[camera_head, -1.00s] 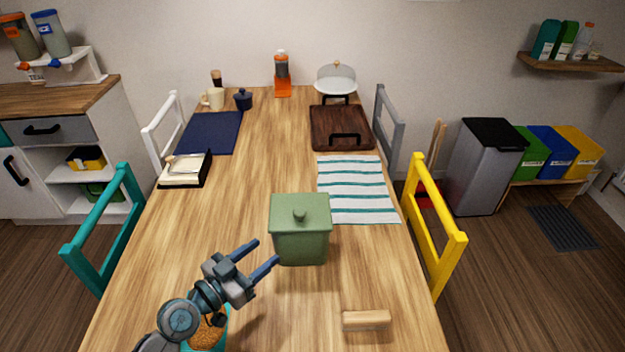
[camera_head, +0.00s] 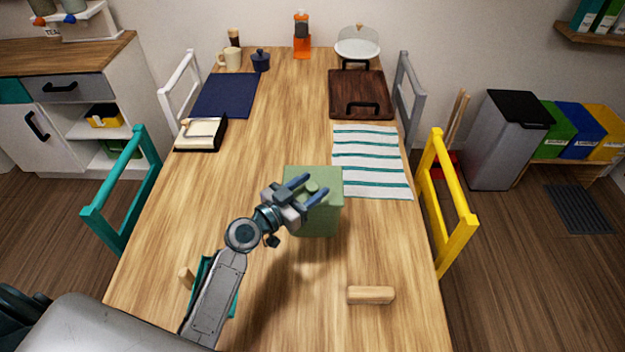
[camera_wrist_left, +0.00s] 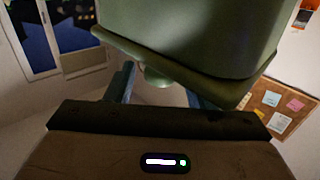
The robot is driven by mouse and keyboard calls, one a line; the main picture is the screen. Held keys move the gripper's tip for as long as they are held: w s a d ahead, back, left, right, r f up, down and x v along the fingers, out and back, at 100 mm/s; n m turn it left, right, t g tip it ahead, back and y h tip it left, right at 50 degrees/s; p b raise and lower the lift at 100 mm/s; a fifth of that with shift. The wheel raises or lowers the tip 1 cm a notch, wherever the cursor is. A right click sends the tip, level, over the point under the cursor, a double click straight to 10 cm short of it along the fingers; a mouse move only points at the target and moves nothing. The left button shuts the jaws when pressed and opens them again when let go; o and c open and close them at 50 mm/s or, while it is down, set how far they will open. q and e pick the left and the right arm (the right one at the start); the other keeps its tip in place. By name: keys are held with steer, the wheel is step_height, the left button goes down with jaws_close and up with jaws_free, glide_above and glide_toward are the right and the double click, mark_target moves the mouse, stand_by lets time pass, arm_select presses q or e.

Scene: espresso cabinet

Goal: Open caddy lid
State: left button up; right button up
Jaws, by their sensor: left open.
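The green caddy (camera_head: 318,222) stands upright on the table with its lid (camera_head: 330,174) on. In the head view the lid's round knob (camera_head: 312,186) shows between the fingers of my left gripper (camera_head: 309,187). The gripper is open, its two blue fingers on either side of the knob. In the left wrist view, which looks upside down, the caddy (camera_wrist_left: 195,35) fills the top, and the knob (camera_wrist_left: 158,78) sits between the open fingers (camera_wrist_left: 160,88). Whether the fingers touch the knob I cannot tell. My right gripper is not in view.
A wooden block (camera_head: 371,295) lies near the table's front right. A striped cloth (camera_head: 372,160) lies behind the caddy to the right. A dark tray (camera_head: 342,88) sits further back. A teal item (camera_head: 203,272) is partly hidden under my left arm.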

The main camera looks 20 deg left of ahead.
arm_select(q)
steer(key=shift+w+d, duration=0.25)
steer(key=shift+w, duration=0.15)
jaws_close()
steer(key=shift+w, duration=0.1)
